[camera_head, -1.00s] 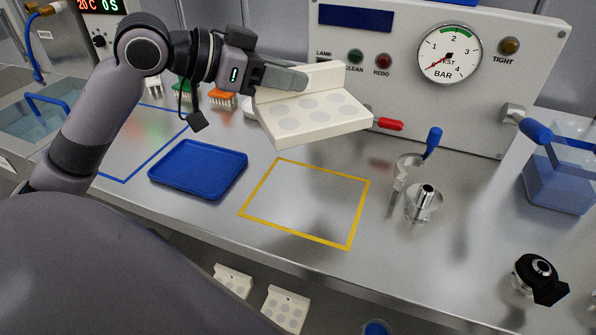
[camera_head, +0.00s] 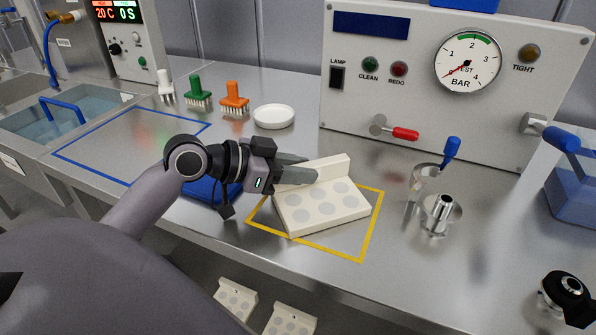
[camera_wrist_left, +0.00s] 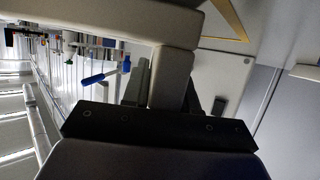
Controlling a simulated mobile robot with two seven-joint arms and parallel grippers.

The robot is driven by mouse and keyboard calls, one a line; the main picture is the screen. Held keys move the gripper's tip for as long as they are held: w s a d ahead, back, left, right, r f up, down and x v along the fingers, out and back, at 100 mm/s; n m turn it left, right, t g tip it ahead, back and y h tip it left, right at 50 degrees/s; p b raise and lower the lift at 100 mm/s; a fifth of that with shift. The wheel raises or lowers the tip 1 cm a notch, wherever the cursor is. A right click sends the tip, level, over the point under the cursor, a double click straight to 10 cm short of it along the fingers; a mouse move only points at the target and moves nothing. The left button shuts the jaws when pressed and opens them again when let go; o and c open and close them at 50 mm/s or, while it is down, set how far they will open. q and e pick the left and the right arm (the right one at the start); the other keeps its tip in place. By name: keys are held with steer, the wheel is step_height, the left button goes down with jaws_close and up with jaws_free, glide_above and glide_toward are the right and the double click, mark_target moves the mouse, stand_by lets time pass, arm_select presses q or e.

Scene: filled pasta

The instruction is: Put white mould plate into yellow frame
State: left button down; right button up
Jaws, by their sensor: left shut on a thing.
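The white mould plate (camera_head: 322,207) has rows of grey round cavities and a raised back edge. My left gripper (camera_head: 308,176) is shut on that raised edge. The plate is over the yellow frame (camera_head: 372,225), a thin outline on the steel worktop, and looks slightly tilted. I cannot tell whether it touches the worktop. The frame's front and right sides show; part of the frame is hidden behind the plate and gripper. In the left wrist view the plate (camera_wrist_left: 172,75) is between the fingers and a corner of the yellow frame (camera_wrist_left: 232,20) shows. My right gripper is not in view.
A blue tray (camera_head: 205,190) lies left of the frame, partly behind my left arm. A metal fitting (camera_head: 437,214) stands right of the frame. The test panel (camera_head: 440,125) with a red-handled valve (camera_head: 403,133) is behind. A white dish (camera_head: 273,116) and brushes (camera_head: 234,98) stand at the back.

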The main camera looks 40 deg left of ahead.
arm_select(q)
steer(key=c, duration=0.9)
jaws_free()
steer(key=shift+f, duration=0.1)
steer(key=shift+s+a, duration=0.1)
steer(key=shift+v, duration=5.9)
